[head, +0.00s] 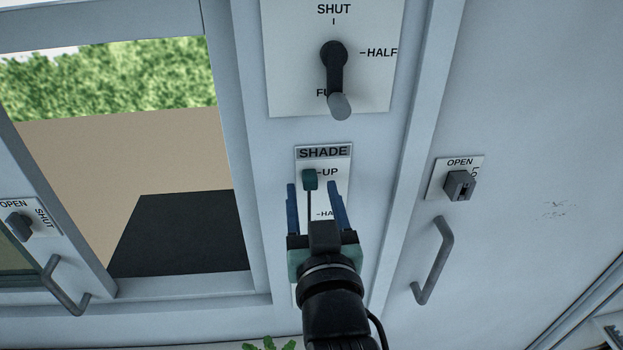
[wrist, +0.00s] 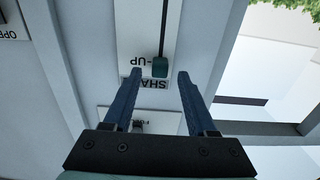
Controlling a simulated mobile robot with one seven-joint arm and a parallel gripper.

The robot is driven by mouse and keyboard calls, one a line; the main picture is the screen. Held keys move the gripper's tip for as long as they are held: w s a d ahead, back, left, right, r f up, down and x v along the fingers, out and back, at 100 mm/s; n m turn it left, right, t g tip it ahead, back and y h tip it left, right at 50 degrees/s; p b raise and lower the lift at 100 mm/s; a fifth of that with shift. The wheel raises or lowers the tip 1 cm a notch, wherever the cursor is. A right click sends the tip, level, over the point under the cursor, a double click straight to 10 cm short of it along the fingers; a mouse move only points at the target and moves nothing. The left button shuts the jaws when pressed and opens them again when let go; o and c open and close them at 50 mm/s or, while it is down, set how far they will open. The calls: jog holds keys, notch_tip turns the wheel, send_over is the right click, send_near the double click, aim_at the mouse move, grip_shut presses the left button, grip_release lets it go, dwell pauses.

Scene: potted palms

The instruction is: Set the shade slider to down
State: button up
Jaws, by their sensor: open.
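The knob stands at the UP mark, near the top of the slot. The HALF mark is partly covered, and the lower part of the plate is hidden behind my arm. My gripper (head: 312,186) is open and empty, its blue fingers pointing at the plate. In the wrist view, which is upside down, the knob (wrist: 160,67) appears between the two fingertips (wrist: 159,74) with gaps on both sides. I cannot tell how deep the fingers reach around it.
Above the plate is a dark lever (head: 335,75) pointing down at FULL on a SHUT/HALF/FULL panel. To the right are a grey OPEN latch (head: 459,185) and a bar handle (head: 432,262). At left are another latch (head: 19,226), another handle (head: 64,287) and a window opening.

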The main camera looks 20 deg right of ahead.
jog(key=shift+x, duration=1.15)
jog(key=shift+c, duration=0.3)
grip_shut()
jog(key=shift+f, duration=0.1)
